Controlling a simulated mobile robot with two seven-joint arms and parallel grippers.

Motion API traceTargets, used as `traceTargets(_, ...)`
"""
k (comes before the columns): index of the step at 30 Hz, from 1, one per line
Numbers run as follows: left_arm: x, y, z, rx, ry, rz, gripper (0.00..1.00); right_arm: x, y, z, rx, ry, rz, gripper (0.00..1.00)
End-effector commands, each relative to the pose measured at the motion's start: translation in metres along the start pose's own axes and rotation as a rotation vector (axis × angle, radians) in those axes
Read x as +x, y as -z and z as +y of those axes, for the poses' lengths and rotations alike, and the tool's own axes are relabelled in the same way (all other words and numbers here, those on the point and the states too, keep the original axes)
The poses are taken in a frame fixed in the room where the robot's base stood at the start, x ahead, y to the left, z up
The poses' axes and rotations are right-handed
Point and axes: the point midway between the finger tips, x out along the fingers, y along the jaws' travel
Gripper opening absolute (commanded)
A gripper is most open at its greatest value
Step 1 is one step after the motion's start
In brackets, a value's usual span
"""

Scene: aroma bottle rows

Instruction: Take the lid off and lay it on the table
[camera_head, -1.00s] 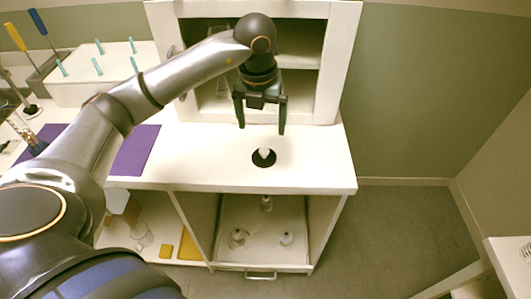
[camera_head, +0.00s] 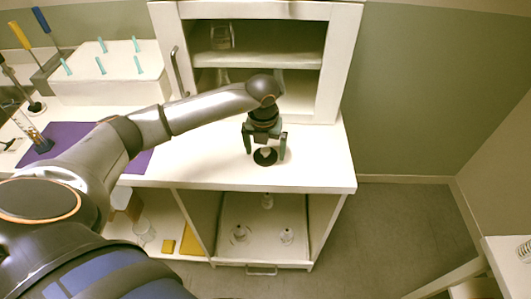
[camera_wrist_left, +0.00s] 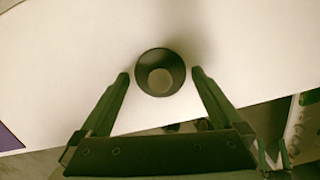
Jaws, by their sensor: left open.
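A small dark round piece with a pale centre (camera_head: 264,160) stands on the white tabletop, near its front edge. I cannot tell which part of it is the lid. It also shows in the left wrist view (camera_wrist_left: 160,56), as a dark ring around a paler disc. My left gripper (camera_head: 265,154) points down over it, open, with one finger on each side. In the left wrist view the fingertips (camera_wrist_left: 160,73) flank the piece with a small gap on both sides. My right gripper is not in view.
A white cabinet with shelves (camera_head: 262,60) stands behind the piece. A purple mat (camera_head: 138,163) lies at left. An open drawer (camera_head: 262,222) below the tabletop holds several small glass items. The tabletop (camera_head: 318,160) is bare to the right of the piece.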

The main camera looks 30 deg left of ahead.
Motion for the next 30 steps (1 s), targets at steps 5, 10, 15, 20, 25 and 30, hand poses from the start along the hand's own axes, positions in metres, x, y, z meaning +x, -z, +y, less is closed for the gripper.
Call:
traceTargets(5, 0.0004, -0.0001, -0.0003, 0.001, 0.001, -0.001, 1.0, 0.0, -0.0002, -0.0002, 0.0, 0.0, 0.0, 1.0)
traceTargets(10, 0.0, -0.0001, -0.0002, 0.0, 0.001, -0.001, 0.83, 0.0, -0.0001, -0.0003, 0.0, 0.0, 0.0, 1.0)
traceTargets(15, -0.0002, -0.0002, -0.0002, 0.0, 0.001, -0.001, 0.64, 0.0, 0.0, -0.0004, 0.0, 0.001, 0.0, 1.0)
traceTargets(20, -0.0003, -0.0002, -0.0001, 0.0, 0.001, -0.001, 0.46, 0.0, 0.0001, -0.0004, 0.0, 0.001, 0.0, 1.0)
traceTargets(25, -0.0004, -0.0003, -0.0001, 0.0, 0.001, -0.001, 0.28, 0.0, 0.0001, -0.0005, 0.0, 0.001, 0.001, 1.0)
traceTargets(30, -0.0005, -0.0003, -0.0001, 0.0, 0.001, -0.001, 0.2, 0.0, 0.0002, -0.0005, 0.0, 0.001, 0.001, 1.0)
